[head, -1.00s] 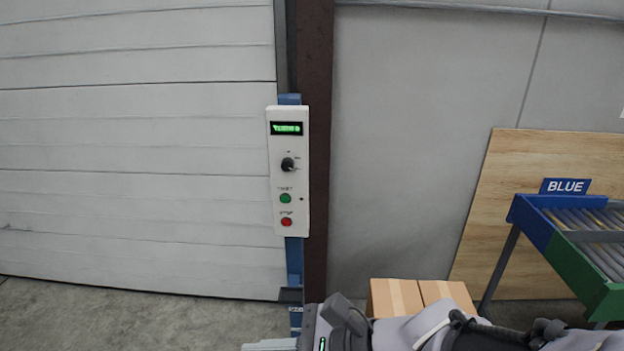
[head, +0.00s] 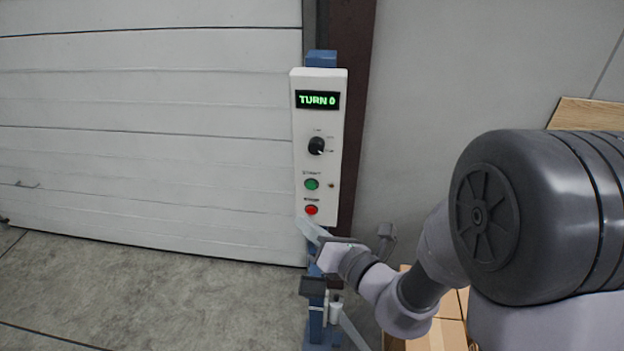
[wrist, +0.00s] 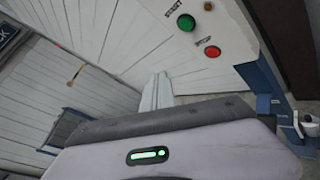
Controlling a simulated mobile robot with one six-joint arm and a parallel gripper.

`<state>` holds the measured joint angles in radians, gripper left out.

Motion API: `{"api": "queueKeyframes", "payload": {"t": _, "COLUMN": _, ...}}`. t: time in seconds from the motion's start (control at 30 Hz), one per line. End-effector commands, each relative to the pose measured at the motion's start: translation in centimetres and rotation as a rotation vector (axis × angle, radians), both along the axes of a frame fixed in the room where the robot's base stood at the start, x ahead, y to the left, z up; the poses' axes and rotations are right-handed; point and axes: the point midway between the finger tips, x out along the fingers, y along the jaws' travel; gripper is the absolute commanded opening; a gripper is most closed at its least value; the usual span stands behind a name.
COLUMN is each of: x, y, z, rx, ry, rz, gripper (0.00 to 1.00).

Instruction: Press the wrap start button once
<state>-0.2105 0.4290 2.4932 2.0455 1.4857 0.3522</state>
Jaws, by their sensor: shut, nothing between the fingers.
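The white control panel (head: 334,150) stands upright on a blue post. Its display (head: 318,100) reads "TURN 0" in green, with a black knob (head: 317,146) below. Under the knob is the green start button (head: 312,184), and below that the red stop button (head: 311,210). My gripper (head: 308,227) is shut and empty, its tip at the panel's lower left edge, just below the red button. In the wrist view the green button (wrist: 186,23) and red button (wrist: 212,52) show at the top right, apart from the shut fingers (wrist: 156,92). Whether the tip touches the panel cannot be told.
The blue post (head: 316,328) carries a small bracket below the panel. A white shutter door (head: 150,120) fills the left. Cardboard boxes (head: 450,333) stand at the lower right, partly behind my arm. The floor (head: 150,300) at the left is clear.

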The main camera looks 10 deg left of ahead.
Motion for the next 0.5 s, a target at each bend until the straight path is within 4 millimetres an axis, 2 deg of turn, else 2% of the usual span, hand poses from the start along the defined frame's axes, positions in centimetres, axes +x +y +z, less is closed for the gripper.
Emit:
{"api": "queueKeyframes", "payload": {"t": 0.27, "x": 0.5, "y": 0.1, "z": 0.1, "rx": -0.002, "ry": -0.002, "rz": 0.002, "gripper": 0.0}}
{"api": "queueKeyframes", "payload": {"t": 0.5, "x": 3.8, "y": 0.2, "z": 0.1, "rx": -0.002, "ry": -0.002, "rz": 0.002, "gripper": 0.0}}
